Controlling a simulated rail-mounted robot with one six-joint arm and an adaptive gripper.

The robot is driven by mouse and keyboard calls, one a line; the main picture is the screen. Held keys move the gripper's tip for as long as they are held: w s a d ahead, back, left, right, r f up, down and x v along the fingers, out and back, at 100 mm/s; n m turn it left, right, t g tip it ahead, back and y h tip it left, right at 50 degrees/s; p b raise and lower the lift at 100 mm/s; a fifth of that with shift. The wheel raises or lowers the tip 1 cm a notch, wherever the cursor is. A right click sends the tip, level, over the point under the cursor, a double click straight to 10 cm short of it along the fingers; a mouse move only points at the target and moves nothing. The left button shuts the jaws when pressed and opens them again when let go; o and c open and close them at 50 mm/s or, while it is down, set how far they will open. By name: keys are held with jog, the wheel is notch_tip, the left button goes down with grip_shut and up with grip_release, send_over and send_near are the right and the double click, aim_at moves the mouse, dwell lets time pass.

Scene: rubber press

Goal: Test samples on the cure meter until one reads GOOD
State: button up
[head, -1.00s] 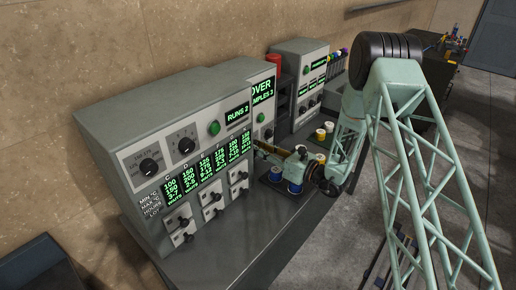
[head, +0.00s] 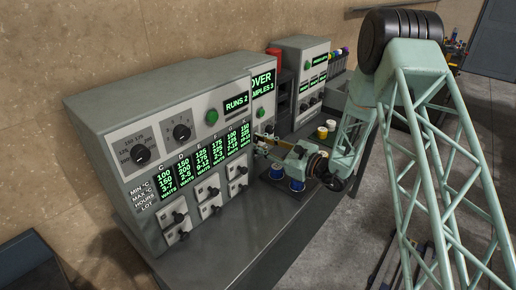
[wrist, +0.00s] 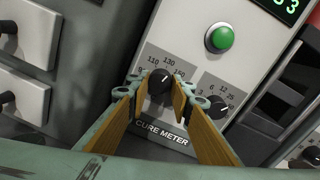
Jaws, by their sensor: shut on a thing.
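The cure meter (head: 264,108) is a grey panel whose green screen (head: 263,83) shows "OVER" and "SAMPLES 3", partly cropped by the cabinet before it. In the wrist view its name plate (wrist: 161,133) reads CURE METER. Above that sit a left black dial knob (wrist: 160,80), scaled around 110 to 150, and a right knob (wrist: 217,105). My gripper (wrist: 158,88) has its two tan fingers shut on the left knob. In the head view my gripper (head: 262,139) reaches the panel's lower part.
A large cabinet (head: 150,100) with dials, switches and a "RUNS 2" screen stands left of the meter. A green button (wrist: 219,38) is above the knobs. Yellow and white cups (head: 322,133) stand farther back, beside another machine (head: 306,60). The front of the bench (head: 225,250) is clear.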

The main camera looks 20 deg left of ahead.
jog(key=shift+n+b, duration=1.3)
jog(key=shift+b, duration=0.4)
jog(key=shift+n, duration=0.3)
jog(key=o, duration=0.9)
jog(key=shift+v, duration=6)
jog(key=shift+s, duration=0.1)
jog(key=shift+c, duration=1)
